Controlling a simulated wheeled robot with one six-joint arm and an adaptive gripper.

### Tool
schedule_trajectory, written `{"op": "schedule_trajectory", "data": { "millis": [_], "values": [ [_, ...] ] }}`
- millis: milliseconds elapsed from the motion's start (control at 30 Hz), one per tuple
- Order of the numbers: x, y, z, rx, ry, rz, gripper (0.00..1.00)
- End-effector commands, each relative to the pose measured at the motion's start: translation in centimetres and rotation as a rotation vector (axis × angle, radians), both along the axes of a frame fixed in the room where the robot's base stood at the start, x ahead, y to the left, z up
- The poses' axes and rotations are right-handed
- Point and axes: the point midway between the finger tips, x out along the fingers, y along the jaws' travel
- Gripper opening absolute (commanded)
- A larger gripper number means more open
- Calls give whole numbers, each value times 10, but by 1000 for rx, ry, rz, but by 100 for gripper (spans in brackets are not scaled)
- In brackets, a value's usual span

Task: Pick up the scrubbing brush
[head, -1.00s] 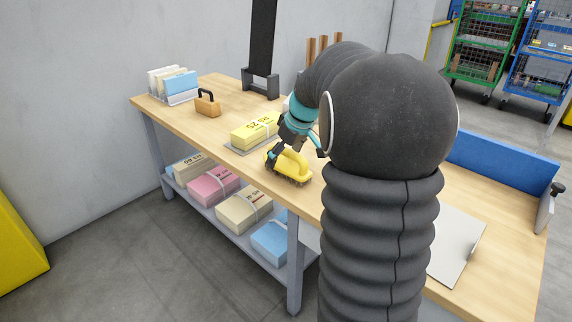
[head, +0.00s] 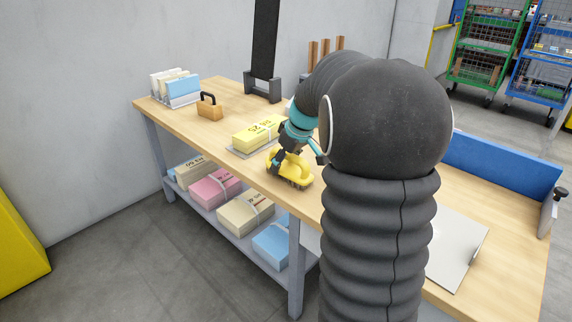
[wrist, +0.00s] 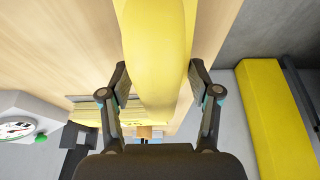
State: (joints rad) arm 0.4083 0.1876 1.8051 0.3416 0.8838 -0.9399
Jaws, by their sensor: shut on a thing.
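The scrubbing brush (head: 301,170) is yellow with an arched handle and dark bristles below. In the head view it is at the front edge of the wooden bench (head: 225,152). My gripper (head: 284,159) is at its handle. In the wrist view the yellow handle (wrist: 156,60) runs between the two fingers of my gripper (wrist: 155,88), which are shut on it. The bristles are hidden in the wrist view. I cannot tell whether the brush still touches the bench.
A yellow bundle (head: 255,131) lies on a grey plate just left of the brush. A wooden block with a black handle (head: 209,106) and a rack of papers (head: 176,88) stand farther left. A clipboard (head: 458,250) lies at the right. Several bundles fill the lower shelf (head: 233,238).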

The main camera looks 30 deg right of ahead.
Motion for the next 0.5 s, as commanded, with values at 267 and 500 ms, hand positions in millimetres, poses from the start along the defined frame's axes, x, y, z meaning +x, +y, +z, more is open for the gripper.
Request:
{"op": "schedule_trajectory", "data": {
  "millis": [267, 500],
  "values": [
    [1, 0, 23, -1, -5, 1, 24],
    [19, -23, 57, -1, -2, -2, 24]
  ]
}}
